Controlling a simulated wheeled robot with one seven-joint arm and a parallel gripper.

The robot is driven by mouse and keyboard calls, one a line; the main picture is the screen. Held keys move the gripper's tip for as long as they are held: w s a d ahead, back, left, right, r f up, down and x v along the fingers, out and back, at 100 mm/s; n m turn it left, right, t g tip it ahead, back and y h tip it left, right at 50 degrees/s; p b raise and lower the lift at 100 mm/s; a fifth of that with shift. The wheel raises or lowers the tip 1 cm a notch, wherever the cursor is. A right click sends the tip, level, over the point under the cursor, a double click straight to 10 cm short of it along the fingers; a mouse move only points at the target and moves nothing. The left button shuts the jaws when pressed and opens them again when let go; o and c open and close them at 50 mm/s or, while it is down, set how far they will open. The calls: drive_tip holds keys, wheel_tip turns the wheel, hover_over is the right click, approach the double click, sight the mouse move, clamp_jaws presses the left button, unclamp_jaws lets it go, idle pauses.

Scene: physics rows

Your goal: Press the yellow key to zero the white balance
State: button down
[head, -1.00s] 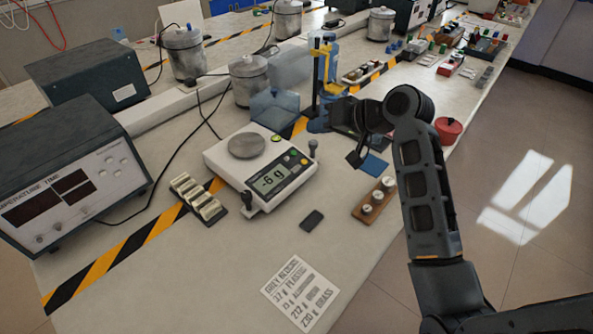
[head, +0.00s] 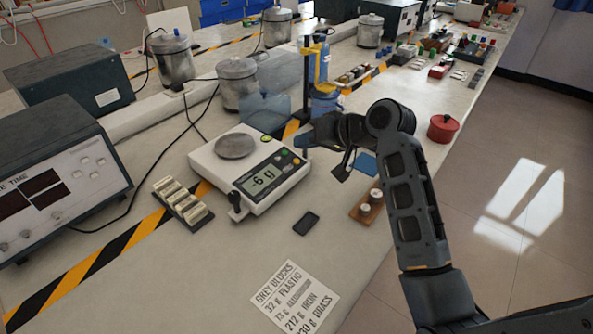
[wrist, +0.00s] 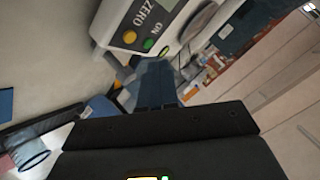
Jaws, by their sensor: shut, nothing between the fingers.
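The white balance (head: 213,160) stands on the bench with a round metal pan (head: 235,146) and a display (head: 263,179) reading -6 g. The yellow key (head: 297,161) is at the right end of its front panel, near a green key (head: 284,152). In the wrist view the yellow key (wrist: 130,37) shows beside the word ZERO, with the green key (wrist: 149,44) next to it. My gripper (head: 342,172) is shut and empty, to the right of the balance and apart from it. In the wrist view its fingers (wrist: 155,85) point toward the panel, short of the keys.
A blue and yellow stand (head: 322,65) rises behind my gripper. A wooden block with weights (head: 367,208), a small black object (head: 306,223) and a printed card (head: 294,297) lie in front. A red pot (head: 443,129) stands right.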

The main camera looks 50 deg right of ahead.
drive_tip(key=shift+w+f+b, duration=0.15)
drive_tip(key=shift+f, duration=0.55)
drive_tip(key=shift+w+f+b, duration=0.15)
drive_tip(key=shift+f, duration=0.5)
drive_tip(key=shift+f, duration=0.1)
idle(0.9)
drive_tip(key=shift+f, duration=0.3)
drive_tip(key=shift+w+f, duration=0.1)
drive_tip(key=shift+f, duration=0.25)
idle(0.8)
drive_tip(key=shift+r, duration=0.15)
drive_tip(key=shift+r+p, duration=0.65)
drive_tip(key=shift+p, duration=0.1)
drive_tip(key=r+p, duration=0.2)
drive_tip(key=s+r+p, duration=0.1)
drive_tip(key=r+p, duration=0.1)
drive_tip(key=shift+s+r+p, duration=0.1)
drive_tip(key=shift+r+p, duration=0.3)
